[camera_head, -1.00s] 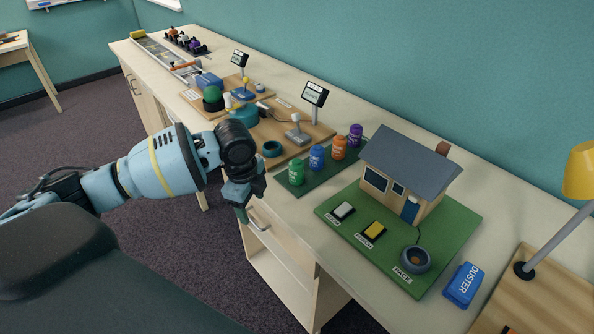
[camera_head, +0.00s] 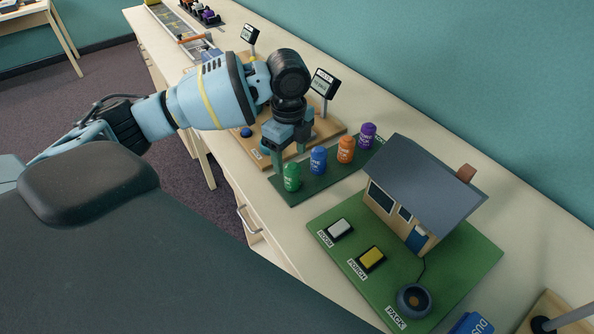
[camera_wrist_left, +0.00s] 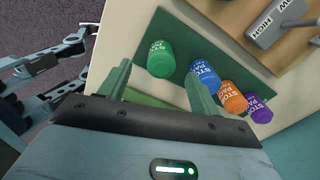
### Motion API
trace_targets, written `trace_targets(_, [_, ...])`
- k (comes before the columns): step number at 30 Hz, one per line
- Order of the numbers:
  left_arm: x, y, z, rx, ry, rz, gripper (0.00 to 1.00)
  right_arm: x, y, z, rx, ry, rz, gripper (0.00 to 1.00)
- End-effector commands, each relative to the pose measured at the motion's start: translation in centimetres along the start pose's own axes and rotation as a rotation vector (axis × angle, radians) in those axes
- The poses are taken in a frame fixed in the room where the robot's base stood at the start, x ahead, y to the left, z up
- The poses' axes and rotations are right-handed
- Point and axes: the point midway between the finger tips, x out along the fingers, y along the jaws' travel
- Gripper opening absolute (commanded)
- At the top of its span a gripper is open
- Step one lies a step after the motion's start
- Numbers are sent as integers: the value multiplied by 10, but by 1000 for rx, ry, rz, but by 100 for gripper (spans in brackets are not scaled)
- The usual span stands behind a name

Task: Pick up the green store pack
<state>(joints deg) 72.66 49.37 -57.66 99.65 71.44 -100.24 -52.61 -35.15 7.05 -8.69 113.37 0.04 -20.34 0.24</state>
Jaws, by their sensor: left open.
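The green store pack (camera_head: 292,176) stands upright at the near left end of a row of packs on a dark green mat (camera_head: 291,199). My left gripper (camera_head: 288,160) is open and sits above and just behind the green pack in the head view.
Blue (camera_head: 318,160), orange (camera_head: 346,149) and purple (camera_head: 367,135) packs stand beside the green one. A model house (camera_head: 420,195) on a green board (camera_head: 462,262) is to the right. A blue duster (camera_head: 472,324) lies at the bottom edge.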

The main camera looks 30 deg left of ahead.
Motion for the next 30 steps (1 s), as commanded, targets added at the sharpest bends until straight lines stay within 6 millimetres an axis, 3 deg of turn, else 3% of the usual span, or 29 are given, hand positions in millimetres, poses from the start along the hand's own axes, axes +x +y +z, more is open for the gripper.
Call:
trace_targets(7, [23, 0, 0, -1, -1, 4, 63, -1, -4, 8, 13, -16, -1, 36])
trace_targets(14, [29, -1, 0, -1, 0, 1, 63, 1, -4, 4, 16, -8, -1, 36])
trace_targets(24, [72, -5, -3, -1, 0, 2, 63, 1, -3, 6, 13, -12, -1, 36])
trace_targets(30, [78, -5, -3, 0, -1, 0, 63, 1, -2, 7, 5, -12, -2, 36])
